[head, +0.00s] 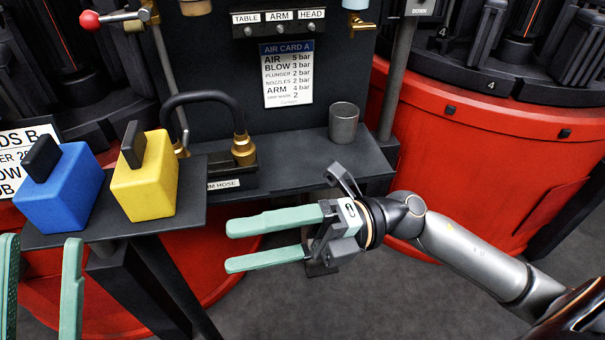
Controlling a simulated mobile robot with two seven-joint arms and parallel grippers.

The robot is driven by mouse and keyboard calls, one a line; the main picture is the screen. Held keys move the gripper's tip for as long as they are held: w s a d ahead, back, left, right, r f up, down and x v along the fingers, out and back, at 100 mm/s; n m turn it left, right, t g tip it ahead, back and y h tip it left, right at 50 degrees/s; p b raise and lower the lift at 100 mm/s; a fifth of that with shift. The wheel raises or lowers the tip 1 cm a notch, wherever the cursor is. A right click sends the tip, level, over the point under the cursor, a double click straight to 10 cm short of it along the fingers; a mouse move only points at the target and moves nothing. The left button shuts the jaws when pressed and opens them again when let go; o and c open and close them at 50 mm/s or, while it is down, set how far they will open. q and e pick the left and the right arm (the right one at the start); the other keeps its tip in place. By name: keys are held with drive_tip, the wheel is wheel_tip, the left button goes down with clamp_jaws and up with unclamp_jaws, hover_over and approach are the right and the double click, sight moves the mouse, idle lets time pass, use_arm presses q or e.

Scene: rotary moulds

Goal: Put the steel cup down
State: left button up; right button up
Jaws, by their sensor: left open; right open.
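The steel cup (344,123) is a grey metal cylinder. It stands upright on the dark shelf (300,163) at the foot of the machine panel, near the shelf's right end. My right gripper (228,246) comes in from the right with its two green fingers apart, pointing left. It is empty, in front of the shelf and to the lower left of the cup, not touching it. My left gripper (40,290) shows only partly at the lower left corner, its green fingers apart with nothing visible between them.
A blue block (60,190) and a yellow block (146,178) with dark handles stand on a small dark stand at left. A black hose (203,97) with brass fittings arches left of the cup. Red round machine bases (450,160) stand on both sides. Grey floor is open below.

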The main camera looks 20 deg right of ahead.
drive_tip(key=d+r+m+t+h, duration=0.2)
drive_tip(key=d+r+m+t, duration=0.1)
drive_tip(key=m+t, duration=0.7)
drive_tip(key=d+r+m+t+h, duration=0.3)
drive_tip(key=m+t, duration=0.7)
drive_tip(key=m, duration=0.4)
drive_tip(key=shift+w+d+r+m, duration=0.15)
drive_tip(key=shift+w+r+m, duration=0.15)
drive_tip(key=shift+w+m, duration=0.1)
